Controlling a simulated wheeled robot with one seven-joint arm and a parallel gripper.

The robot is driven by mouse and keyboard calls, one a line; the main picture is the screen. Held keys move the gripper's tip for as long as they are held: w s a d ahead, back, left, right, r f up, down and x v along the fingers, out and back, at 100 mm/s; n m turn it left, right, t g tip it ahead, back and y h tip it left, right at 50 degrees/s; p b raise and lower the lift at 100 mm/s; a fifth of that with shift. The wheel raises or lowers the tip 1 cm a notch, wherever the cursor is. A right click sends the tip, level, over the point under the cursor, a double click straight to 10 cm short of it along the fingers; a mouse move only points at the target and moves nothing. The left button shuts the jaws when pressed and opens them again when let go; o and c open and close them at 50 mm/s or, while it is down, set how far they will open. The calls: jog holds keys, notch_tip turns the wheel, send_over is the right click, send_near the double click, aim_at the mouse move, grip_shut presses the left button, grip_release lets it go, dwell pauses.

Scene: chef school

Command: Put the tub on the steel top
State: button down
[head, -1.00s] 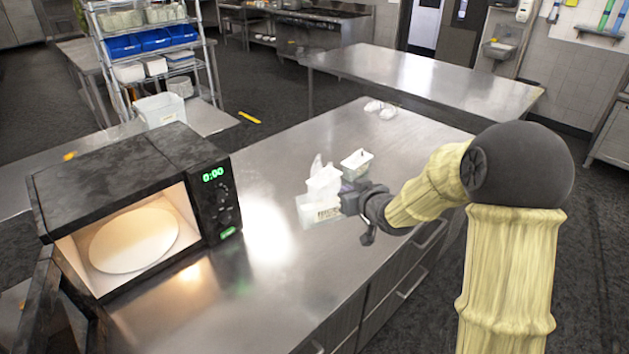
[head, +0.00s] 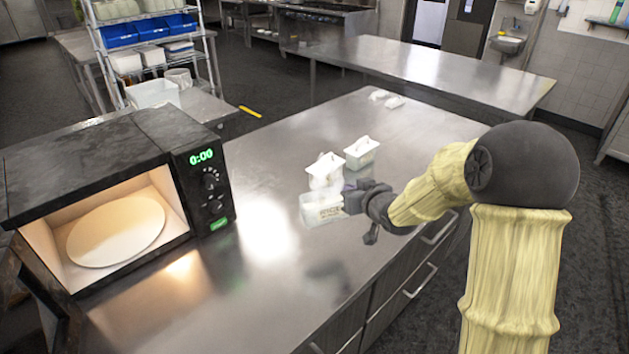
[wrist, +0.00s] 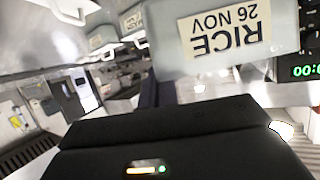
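A whitish, see-through tub (head: 320,211) with a label is at the tip of my gripper (head: 348,199) in the head view, over the near steel counter (head: 290,165). In the wrist view the tub (wrist: 235,35) fills the top right, its label reading RICE 26 NOV upside down. My gripper appears shut on the tub, though its fingertips are mostly hidden. I cannot tell if the tub's base touches the counter. A separate steel table (head: 430,72) with a bare top stands behind.
Two more white tubs, one close behind the held tub (head: 326,170) and one farther back (head: 362,153), stand on the counter. Small white items (head: 386,98) lie near its far end. A black microwave (head: 110,190) with its door open stands left. A wire shelf (head: 150,45) is behind it.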

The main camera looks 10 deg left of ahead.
jog(key=shift+f, duration=0.4)
notch_tip(320, 180, down, 6)
dwell(0.4)
jog(key=shift+f, duration=0.1)
jog(key=shift+f, duration=1.9)
jog(key=c, duration=2.1)
grip_release()
jog(key=shift+f, duration=0.15)
jog(key=o, duration=0.4)
